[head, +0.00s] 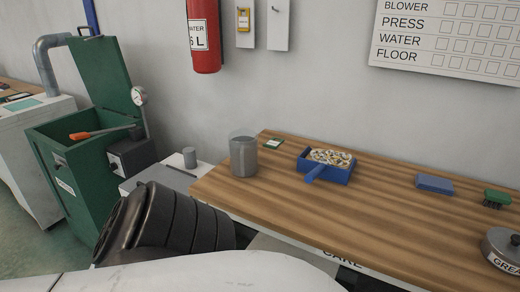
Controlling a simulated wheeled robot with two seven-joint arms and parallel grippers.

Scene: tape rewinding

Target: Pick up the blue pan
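The blue pan (340,177) sits on the wooden bench in the head view, right of centre. It is a shallow rectangular tray holding pale, mixed small bits (330,157). Its short blue handle (315,172) points toward the lower left of the picture. Neither of my grippers shows in this view, so I cannot see where they are relative to the pan. Nothing covers the pan.
Bare wood lies in front of the pan.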

